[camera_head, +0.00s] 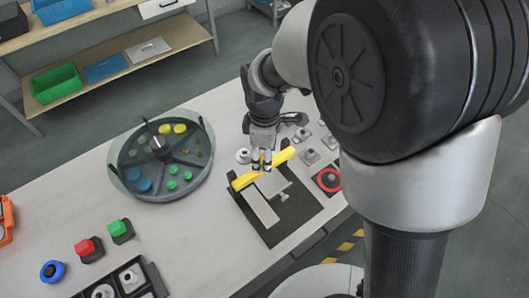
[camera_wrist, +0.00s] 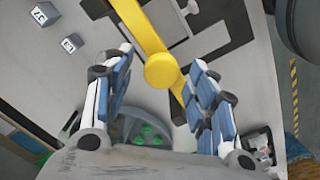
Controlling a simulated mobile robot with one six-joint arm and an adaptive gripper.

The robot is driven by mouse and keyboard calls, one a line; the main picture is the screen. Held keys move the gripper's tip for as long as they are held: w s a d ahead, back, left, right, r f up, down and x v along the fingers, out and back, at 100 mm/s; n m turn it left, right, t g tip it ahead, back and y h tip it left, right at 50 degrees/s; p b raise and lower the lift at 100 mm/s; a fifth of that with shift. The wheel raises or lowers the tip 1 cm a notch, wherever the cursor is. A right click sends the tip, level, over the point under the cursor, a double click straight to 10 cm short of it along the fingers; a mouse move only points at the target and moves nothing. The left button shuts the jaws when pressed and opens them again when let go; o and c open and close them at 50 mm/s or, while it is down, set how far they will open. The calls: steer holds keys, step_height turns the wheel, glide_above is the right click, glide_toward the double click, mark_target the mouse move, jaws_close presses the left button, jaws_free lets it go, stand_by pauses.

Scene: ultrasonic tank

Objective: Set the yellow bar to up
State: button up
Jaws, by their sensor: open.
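The yellow bar (camera_head: 243,181) lies slantwise above a dark base plate (camera_head: 268,236) with grey parts on the table. In the wrist view the yellow bar (camera_wrist: 140,27) runs from the top edge down to a round yellow hub (camera_wrist: 161,71) and a little past it. My gripper (camera_head: 262,161) is over the middle of the bar and hides part of it. In the wrist view my gripper (camera_wrist: 160,60) is open, with one finger on each side of the hub. I cannot tell whether either finger touches the bar.
A round divided tray (camera_head: 199,187) with coloured discs stands to the left. A red button on a dark box (camera_head: 328,180) and several small grey blocks are to the right. Red (camera_head: 87,247) and green (camera_head: 119,229) buttons sit at lower left. Clear table lies between tray and plate.

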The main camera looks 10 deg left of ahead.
steer(key=shift+s, duration=0.1)
step_height(320, 180, up, 12)
stand_by(0.5)
steer(key=shift+d, duration=0.1)
steer(key=s+d+r+m+t+b, duration=0.1)
steer(key=s+d+r+m, duration=0.1)
steer(key=d+m, duration=0.35)
steer(key=s+d+r+m+t+b, duration=0.1)
steer(key=s+d+r+m, duration=0.1)
steer(key=d, duration=0.6)
steer(key=s+d+f+m+t+b, duration=0.2)
steer(key=s+d+m, duration=0.8)
steer(key=s+m, duration=0.1)
steer(key=shift+d+f+t+b, duration=0.2)
steer(key=shift+f+t+b, duration=0.1)
